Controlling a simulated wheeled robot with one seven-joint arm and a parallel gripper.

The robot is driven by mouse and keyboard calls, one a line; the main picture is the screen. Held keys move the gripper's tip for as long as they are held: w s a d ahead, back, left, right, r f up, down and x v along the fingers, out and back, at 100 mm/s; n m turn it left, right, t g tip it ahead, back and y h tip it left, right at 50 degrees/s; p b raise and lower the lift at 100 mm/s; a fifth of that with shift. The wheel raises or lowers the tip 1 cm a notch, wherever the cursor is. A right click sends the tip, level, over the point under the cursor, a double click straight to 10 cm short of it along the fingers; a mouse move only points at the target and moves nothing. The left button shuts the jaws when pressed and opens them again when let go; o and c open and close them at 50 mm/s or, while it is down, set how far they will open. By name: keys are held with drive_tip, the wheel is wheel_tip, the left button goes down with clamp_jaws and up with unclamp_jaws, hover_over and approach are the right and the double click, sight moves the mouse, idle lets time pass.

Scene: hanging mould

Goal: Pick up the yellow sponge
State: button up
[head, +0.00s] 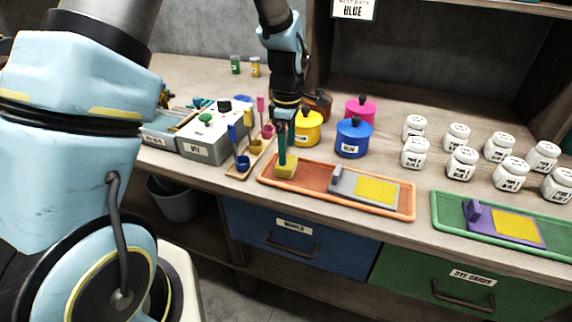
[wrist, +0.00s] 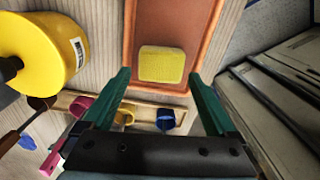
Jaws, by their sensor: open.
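The yellow sponge (head: 286,167) lies at the left end of the orange tray (head: 315,177) in the head view. In the wrist view the sponge (wrist: 162,64) is a small yellow block on the tray floor, just beyond the fingertips. My gripper (head: 287,152) points down over the sponge in the head view. In the wrist view its green fingers (wrist: 160,76) are open, one toward each side of the sponge, with nothing held. I cannot tell whether the fingertips are level with the sponge or still above it.
A grey mould with a yellow panel (head: 377,190) lies in the same tray, to the right. Yellow (head: 307,128) and blue (head: 352,137) pots stand behind. A rack of small coloured cups (head: 243,162) and a grey box (head: 214,137) are at the left. A green tray (head: 450,222) is further right.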

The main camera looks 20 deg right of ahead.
drive_tip(key=shift+a+f+p, duration=0.1)
drive_tip(key=shift+f+p, duration=0.95)
drive_tip(key=shift+f, duration=1.55)
drive_tip(key=shift+c, duration=0.4)
drive_tip(key=c, duration=0.9)
